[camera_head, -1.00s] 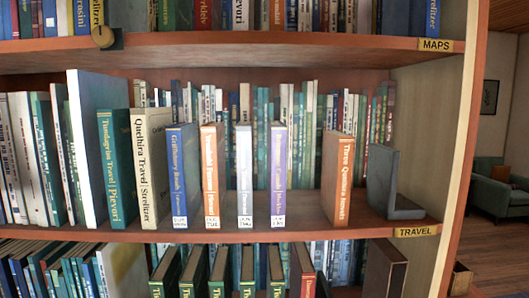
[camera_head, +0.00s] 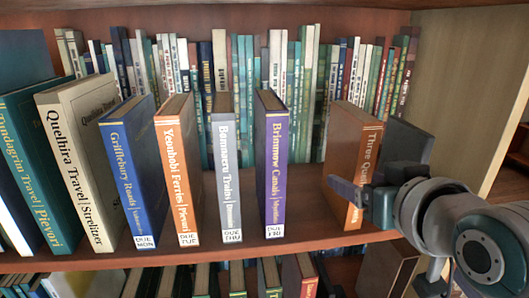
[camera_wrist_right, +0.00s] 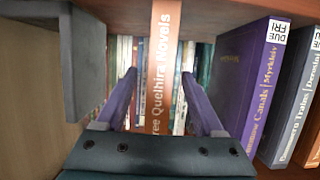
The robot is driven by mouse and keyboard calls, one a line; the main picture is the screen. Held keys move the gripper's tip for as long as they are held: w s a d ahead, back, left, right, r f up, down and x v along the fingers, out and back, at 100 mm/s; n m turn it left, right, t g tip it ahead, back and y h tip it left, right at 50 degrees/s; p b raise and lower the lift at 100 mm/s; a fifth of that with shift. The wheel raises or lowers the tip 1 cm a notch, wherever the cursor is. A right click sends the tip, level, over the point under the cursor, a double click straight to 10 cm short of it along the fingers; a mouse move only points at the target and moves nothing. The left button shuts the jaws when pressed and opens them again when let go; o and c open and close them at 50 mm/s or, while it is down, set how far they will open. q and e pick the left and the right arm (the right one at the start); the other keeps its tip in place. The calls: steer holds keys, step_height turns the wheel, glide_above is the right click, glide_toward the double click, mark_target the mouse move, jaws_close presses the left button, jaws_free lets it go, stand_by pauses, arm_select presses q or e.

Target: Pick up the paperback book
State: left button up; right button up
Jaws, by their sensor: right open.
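The orange book "Three Quelhira Novels" (camera_head: 352,150) stands on the middle shelf, leaning a little, its lower spine partly covered by my right gripper (camera_head: 368,195). The wrist view is turned over and shows the orange spine (camera_wrist_right: 163,60) between the two fingers of my right gripper (camera_wrist_right: 159,77). The fingers are open, one on each side of the spine, with gaps visible. I cannot tell how far they reach along the covers. No label in view says which book is a paperback. My left gripper is not in view.
A dark bookend (camera_head: 403,145) stands close right of the orange book. The purple book (camera_head: 271,165) stands to its left across a gap, then grey (camera_head: 226,170), orange "Yeonhobi Ferries" (camera_head: 177,170) and blue (camera_head: 128,175) books. A back row fills the shelf's rear.

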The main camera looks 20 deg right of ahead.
mark_target(344, 172)
steer(key=shift+w, duration=0.3)
steer(key=p+x, duration=0.2)
steer(key=x, duration=0.1)
steer(key=shift+w+d+f, duration=0.1)
steer(key=shift+w+d, duration=0.05)
steer(key=shift+w, duration=0.25)
steer(key=shift+w+d+f, duration=0.1)
steer(key=shift+w+f, duration=0.1)
steer(key=shift+w, duration=0.2)
steer(key=shift+c, duration=0.2)
steer(key=c, duration=0.7)
jaws_close()
steer(key=shift+r, duration=0.1)
